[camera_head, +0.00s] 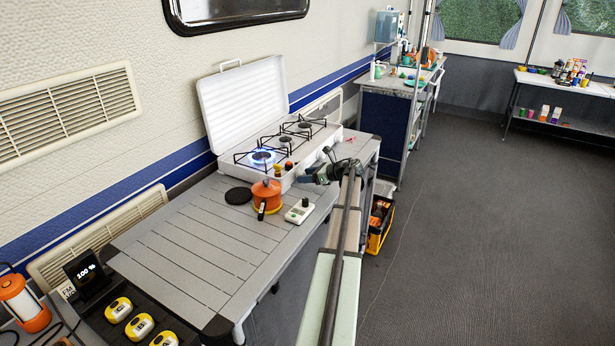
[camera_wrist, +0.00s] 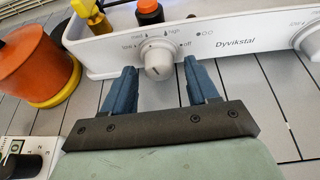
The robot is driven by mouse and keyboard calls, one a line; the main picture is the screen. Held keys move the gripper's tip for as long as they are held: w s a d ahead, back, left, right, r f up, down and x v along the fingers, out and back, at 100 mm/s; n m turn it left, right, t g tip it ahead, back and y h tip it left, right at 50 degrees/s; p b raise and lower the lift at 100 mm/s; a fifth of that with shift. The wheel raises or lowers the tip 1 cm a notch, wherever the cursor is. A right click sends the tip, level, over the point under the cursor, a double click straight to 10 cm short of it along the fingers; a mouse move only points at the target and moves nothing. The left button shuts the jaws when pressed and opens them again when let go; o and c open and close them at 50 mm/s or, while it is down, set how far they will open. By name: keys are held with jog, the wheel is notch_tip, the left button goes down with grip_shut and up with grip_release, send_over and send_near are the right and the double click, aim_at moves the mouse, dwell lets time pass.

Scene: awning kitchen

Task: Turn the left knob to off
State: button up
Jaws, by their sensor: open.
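The white left knob (camera_wrist: 158,60) is on the front panel of the white camping stove (camera_head: 222,103). Printed marks around it read low, med, high and off, with off on its right. Which mark it points to is hard to tell. A blue flame (camera_head: 262,157) burns on the stove's left burner. My gripper (camera_wrist: 160,76) is open, with one blue finger on each side of the knob. Clear gaps show between the fingers and the knob. In the head view my gripper (camera_head: 308,179) is at the stove's front and the left knob is hidden.
An orange pot (camera_head: 267,190) stands left of my gripper, close to the stove. A white device with a dial (camera_head: 299,211) lies on the slatted table (camera_head: 190,245) in front. A second knob (camera_wrist: 309,40) is further right on the panel. A black disc (camera_head: 238,196) lies beside the pot.

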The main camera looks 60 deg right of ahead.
jog(key=c, duration=1)
jog(key=shift+c, duration=0.2)
jog(key=m+y, duration=0.2)
jog(key=shift+d+m, duration=0.2)
jog(key=shift+m, duration=0.2)
jog(key=m+y, duration=0.2)
jog(key=m, duration=0.1)
jog(key=shift+f+t, duration=0.1)
jog(key=shift+t, duration=0.3)
jog(key=shift+m, duration=0.3)
jog(key=o, duration=1)
